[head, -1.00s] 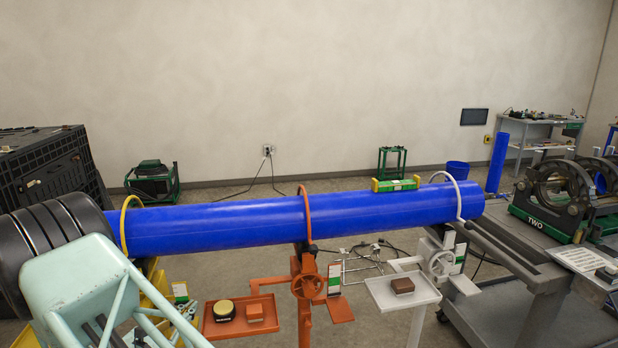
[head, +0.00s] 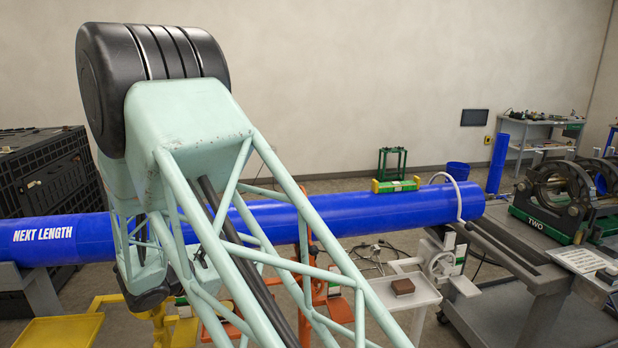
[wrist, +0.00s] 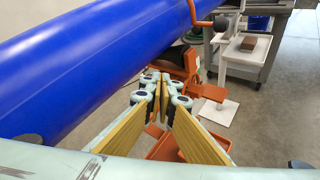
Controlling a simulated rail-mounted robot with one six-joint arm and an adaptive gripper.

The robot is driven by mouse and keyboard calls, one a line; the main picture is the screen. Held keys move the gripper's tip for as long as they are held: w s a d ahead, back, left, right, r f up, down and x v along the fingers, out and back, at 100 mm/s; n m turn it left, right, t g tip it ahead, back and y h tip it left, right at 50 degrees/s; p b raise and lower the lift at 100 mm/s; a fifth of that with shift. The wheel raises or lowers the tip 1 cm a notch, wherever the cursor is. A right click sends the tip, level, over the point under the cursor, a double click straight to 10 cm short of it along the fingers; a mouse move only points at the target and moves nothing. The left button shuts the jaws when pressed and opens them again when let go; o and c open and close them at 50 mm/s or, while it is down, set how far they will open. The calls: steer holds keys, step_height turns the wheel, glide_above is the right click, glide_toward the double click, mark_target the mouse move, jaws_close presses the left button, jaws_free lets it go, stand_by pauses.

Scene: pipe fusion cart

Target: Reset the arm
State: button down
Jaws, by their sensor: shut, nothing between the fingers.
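My mint-green arm fills the left and middle of the head view, its black-capped joint raised in front of the wall. My gripper (wrist: 158,82) shows in the wrist view, its yellow-padded fingers converging at the tips, shut with nothing between them. It points past the lower side of the long blue pipe (wrist: 90,65), over the orange stand's tray (wrist: 165,148). I cannot pick out the fingers in the head view. The blue pipe (head: 350,213) lies level across the stands, with "NEXT LENGTH" printed at its left end, partly hidden by my arm.
A green level (head: 396,185) sits on the pipe. A white stand tray (head: 420,288) holds a brown block (head: 403,286). A yellow stand tray (head: 60,331) is at lower left. A black crate (head: 50,185) and the fusion machine (head: 550,198) flank the pipe.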

steer(key=s+d+r+m+g+y, duration=0.15)
steer(key=s+d+r+m, duration=0.25)
steer(key=d+r, duration=0.55)
steer(key=s+d+r+m+g+b, duration=0.1)
steer(key=s+d+r+m+g, duration=0.25)
steer(key=d, duration=1.05)
steer(key=s+d+r+m+g+y, duration=0.1)
steer(key=s+d+r+m, duration=0.5)
steer(key=d, duration=0.5)
steer(key=s+d+r+m+g+y, duration=0.1)
steer(key=s+d+r+m, duration=0.15)
steer(key=s, duration=0.65)
steer(key=s+d+r+m+y, duration=0.1)
steer(key=s+d+m, duration=0.2)
steer(key=s, duration=0.6)
steer(key=s+d+r+m+g+y, duration=0.1)
steer(key=s+d+r+m, duration=0.1)
steer(key=s, duration=0.7)
steer(key=s+a+f+m+y, duration=0.2)
steer(key=s+a+m, duration=0.1)
steer(key=s, duration=0.8)
steer(key=shift+s+a+f+m+t, duration=0.2)
steer(key=shift+s+a+m+t, duration=0.1)
steer(key=shift+s+a, duration=0.15)
